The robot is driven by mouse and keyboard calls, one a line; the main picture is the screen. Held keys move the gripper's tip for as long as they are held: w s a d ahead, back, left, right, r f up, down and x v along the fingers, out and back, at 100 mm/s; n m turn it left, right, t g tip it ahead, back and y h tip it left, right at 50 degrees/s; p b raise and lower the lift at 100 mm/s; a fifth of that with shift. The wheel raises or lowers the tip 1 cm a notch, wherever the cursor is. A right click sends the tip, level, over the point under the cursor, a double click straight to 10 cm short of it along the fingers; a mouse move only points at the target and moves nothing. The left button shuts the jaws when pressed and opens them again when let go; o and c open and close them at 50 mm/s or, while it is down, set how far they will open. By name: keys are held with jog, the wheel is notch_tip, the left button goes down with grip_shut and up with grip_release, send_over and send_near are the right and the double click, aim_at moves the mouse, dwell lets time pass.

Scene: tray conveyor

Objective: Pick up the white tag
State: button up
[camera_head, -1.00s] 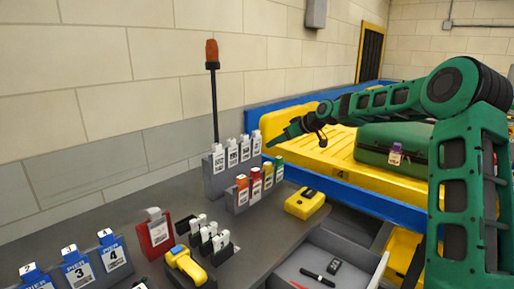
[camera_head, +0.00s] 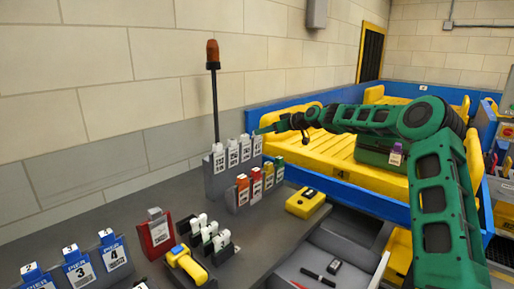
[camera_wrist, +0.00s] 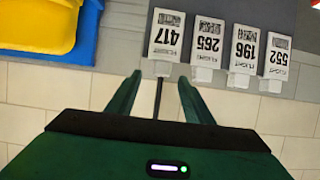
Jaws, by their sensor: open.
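Several white tags stand in a row in a grey holder (camera_head: 214,185) on the dark counter; the rightmost white tag (camera_head: 257,146) is nearest my gripper (camera_head: 261,131). In the wrist view the tags appear upside down: the 417 tag (camera_wrist: 167,35), the 265 tag (camera_wrist: 207,42), the 196 tag (camera_wrist: 246,48) and the 552 tag (camera_wrist: 277,63). My gripper (camera_wrist: 160,77) is open and empty, its two fingers pointing toward the 417 tag, whose base lies just beyond and between the fingertips. I cannot tell whether they touch.
Red, orange, yellow and green tags (camera_head: 268,176) stand in a lower holder in front. A yellow device (camera_head: 305,203) lies to their right. A blue-edged conveyor with a yellow tray (camera_head: 335,158) and green case (camera_head: 372,150) lies behind. A pole with an orange lamp (camera_head: 213,54) rises behind the white tags.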

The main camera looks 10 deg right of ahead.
aim_at(256, 143)
jog(key=shift+x, duration=1.95)
jog(key=shift+s, duration=0.1)
grip_shut()
